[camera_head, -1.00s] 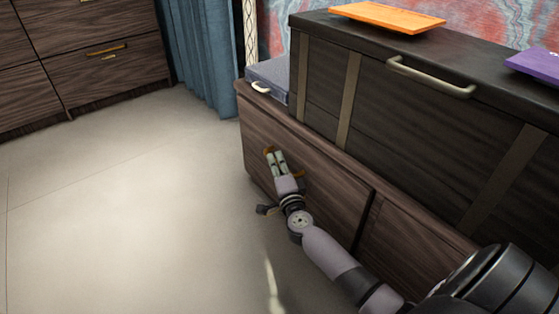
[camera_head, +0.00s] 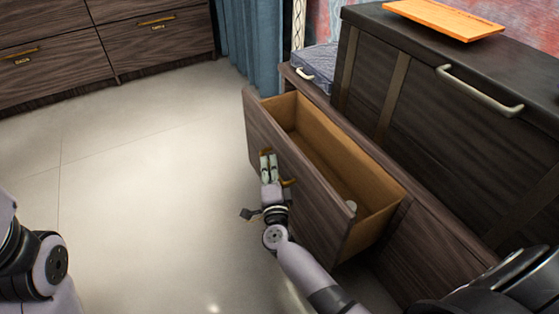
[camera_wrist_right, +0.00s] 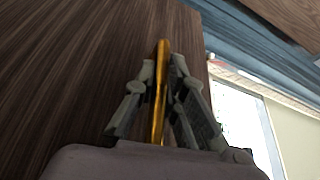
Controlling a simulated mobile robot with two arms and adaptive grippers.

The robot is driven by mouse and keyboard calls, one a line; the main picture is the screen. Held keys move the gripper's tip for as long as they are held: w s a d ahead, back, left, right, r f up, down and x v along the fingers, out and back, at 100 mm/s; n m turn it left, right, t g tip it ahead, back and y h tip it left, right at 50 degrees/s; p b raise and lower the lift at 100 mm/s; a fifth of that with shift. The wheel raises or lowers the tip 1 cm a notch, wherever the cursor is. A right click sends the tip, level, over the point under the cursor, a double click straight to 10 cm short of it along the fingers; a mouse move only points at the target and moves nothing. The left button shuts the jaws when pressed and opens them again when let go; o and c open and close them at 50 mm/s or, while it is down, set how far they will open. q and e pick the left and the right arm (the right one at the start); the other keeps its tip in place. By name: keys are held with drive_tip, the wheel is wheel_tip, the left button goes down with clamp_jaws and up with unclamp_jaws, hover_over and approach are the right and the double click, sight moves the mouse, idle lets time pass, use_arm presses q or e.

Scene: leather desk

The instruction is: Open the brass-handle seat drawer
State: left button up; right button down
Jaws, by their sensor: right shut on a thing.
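The seat drawer (camera_head: 300,184) is dark wood with a tan inside, and it stands pulled well out of the bench in the head view. Its inside looks empty. My right gripper (camera_head: 268,158) is at the drawer's front face, shut on the brass handle (camera_head: 289,182). In the right wrist view the handle (camera_wrist_right: 160,92) runs as a gold bar between the two fingers of the gripper (camera_wrist_right: 163,72). The fingers hide part of the handle in the head view. Part of my left arm shows at the lower left, but its gripper is out of view.
A dark chest (camera_head: 445,110) with a pale handle stands on the bench, with an orange board (camera_head: 445,18) on top. Wooden drawers (camera_head: 150,45) stand at the back left. The pale floor (camera_head: 150,170) left of the drawer is clear.

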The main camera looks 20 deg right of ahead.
drive_tip(key=shift+a+f, duration=0.1)
drive_tip(key=shift+a, duration=0.35)
drive_tip(key=c, duration=1.7)
unclamp_jaws()
drive_tip(key=shift+o, duration=0.2)
drive_tip(key=shift+s, duration=0.1)
drive_tip(key=v, duration=1.1)
drive_tip(key=shift+s, duration=0.45)
